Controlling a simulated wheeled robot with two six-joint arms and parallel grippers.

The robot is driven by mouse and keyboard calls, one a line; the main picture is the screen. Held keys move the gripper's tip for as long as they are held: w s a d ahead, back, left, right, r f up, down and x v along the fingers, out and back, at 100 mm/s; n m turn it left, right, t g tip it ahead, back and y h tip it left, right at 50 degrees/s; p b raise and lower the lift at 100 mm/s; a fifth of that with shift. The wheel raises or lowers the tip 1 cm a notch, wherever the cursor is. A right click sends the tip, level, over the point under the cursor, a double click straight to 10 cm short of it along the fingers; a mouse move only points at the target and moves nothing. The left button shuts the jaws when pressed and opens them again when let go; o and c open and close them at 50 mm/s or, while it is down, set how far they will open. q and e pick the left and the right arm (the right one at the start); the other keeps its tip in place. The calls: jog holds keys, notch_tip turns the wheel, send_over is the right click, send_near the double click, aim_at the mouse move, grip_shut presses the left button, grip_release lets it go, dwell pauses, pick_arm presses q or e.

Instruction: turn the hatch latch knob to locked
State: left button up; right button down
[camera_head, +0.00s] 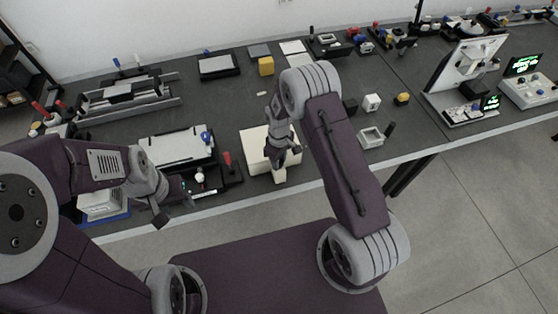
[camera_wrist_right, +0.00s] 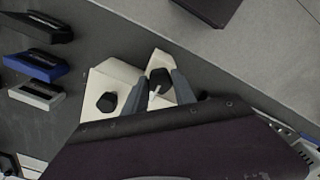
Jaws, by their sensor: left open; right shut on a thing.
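The cream hatch box (camera_head: 252,146) stands near the front edge of the table in the head view. In the right wrist view, the same box (camera_wrist_right: 112,75) has a cream strip (camera_wrist_right: 155,60) beside it with a dark knob (camera_wrist_right: 159,77). My right gripper (camera_head: 281,152) is over the box; in the wrist view its fingers (camera_wrist_right: 163,88) are shut on the dark knob, one on each side. A second black knob (camera_wrist_right: 107,102) on the box is clear of the fingers. My left gripper (camera_head: 176,204) is open and empty, left of the box near the table edge.
A black tray with a white plate (camera_head: 175,147) and a red-handled part (camera_head: 228,160) lie left of the box. A small white frame (camera_head: 371,138) and a white cube (camera_head: 372,102) lie to the right. The floor in front of the table is clear.

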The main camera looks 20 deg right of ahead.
jog(key=shift+w+r, duration=0.15)
jog(key=c, duration=1.2)
grip_release()
jog(key=shift+o, duration=0.9)
jog(key=shift+r, duration=0.25)
notch_tip(320, 180, up, 8)
jog(key=shift+r+b, duration=0.25)
jog(key=shift+b, duration=0.75)
